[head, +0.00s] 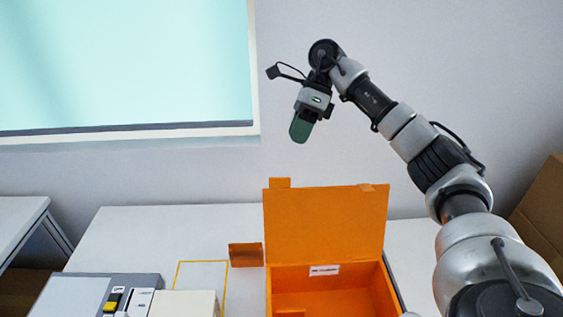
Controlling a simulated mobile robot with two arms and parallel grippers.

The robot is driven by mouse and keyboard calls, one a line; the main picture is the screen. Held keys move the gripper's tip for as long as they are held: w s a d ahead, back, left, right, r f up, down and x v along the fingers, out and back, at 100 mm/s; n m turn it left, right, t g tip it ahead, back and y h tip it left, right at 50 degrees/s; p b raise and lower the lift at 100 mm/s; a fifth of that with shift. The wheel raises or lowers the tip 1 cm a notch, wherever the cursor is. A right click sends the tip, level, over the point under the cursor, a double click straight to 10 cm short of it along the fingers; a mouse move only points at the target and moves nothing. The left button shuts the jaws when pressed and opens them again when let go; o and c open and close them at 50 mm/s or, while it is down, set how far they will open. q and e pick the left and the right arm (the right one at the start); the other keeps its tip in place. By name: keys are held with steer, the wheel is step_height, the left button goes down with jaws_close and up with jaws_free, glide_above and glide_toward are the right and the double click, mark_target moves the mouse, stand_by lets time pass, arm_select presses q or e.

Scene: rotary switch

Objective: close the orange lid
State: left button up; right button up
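The orange lid (326,222) stands open, nearly upright, along the back edge of the orange box (391,291). The inside of the box shows below it. My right gripper (302,129) hangs in the air above and a little behind or in front of the lid in the head view; its depth is hard to judge. It points down and appears apart from the lid. Its green fingers overlap in this view, so their gap does not show. No object shows in it. My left gripper is out of view.
A grey device with a yellow and black switch (112,300) and a pale box (184,304) are on the white table (150,232) at left. A small orange piece (246,255) is beside the box. A cardboard box (541,211) is at far right.

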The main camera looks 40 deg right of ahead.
steer(key=p+x, duration=0.2)
steer(key=x, duration=0.8)
steer(key=shift+s+a+f+p, duration=0.15)
steer(key=shift+s+a+p, duration=0.05)
steer(key=shift+a+p, duration=0.15)
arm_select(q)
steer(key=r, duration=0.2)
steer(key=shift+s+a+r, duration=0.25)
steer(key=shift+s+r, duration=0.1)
arm_select(e)
steer(key=shift+f, duration=0.1)
steer(key=c, duration=0.5)
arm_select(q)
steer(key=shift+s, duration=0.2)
arm_select(e)
jaws_close()
